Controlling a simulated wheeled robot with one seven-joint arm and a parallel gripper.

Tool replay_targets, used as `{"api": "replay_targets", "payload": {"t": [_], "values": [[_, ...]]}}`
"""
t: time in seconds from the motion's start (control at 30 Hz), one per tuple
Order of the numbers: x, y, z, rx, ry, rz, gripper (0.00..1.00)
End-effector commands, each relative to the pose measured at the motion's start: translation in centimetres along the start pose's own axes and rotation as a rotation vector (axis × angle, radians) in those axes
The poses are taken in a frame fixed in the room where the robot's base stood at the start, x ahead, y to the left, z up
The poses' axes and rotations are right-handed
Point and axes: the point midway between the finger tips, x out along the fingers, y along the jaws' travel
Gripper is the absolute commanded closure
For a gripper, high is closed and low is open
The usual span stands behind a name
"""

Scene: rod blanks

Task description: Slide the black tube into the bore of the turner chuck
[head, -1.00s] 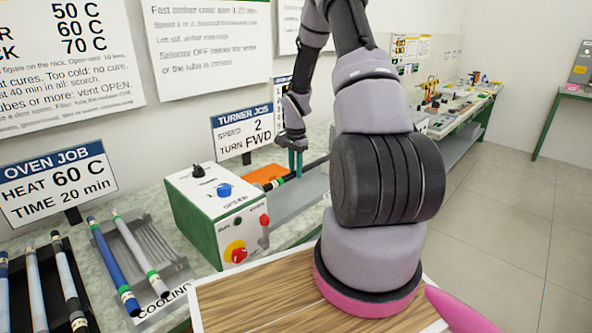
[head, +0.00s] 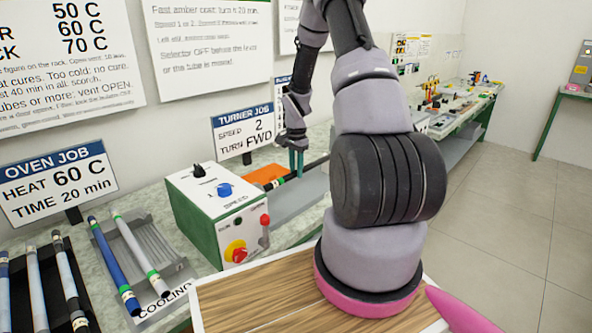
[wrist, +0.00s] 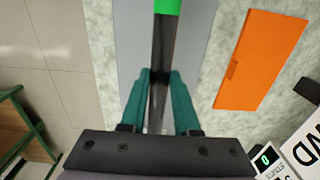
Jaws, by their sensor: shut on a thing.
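The black tube (wrist: 161,60) is gripped between the two teal fingers of my gripper (wrist: 160,85), with a green band at the top of the wrist view. In the head view my gripper (head: 297,160) holds the tube (head: 314,164) roughly level above a grey bed, behind the turner box (head: 215,212). The tube's banded end points toward the box. The turner chuck is hidden behind the box, so I cannot tell whether the tube end is in its bore.
An orange plate (wrist: 262,60) lies on the counter beside the grey bed (wrist: 200,40). A cooling rack (head: 150,255) with tubes stands left of the turner box, and a dark rack with more tubes is farther left. A wooden board (head: 260,300) is in front.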

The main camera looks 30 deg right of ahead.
Motion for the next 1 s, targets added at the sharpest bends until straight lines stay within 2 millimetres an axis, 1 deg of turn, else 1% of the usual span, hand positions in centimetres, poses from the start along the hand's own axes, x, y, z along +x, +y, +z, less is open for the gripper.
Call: {"api": "replay_targets", "payload": {"t": [0.37,1.0], "values": [[0.0,0.0,0.0,0.0,0.0,0.0,1.0],[0.0,0.0,1.6,0.001,0.0,0.0,1.0]]}}
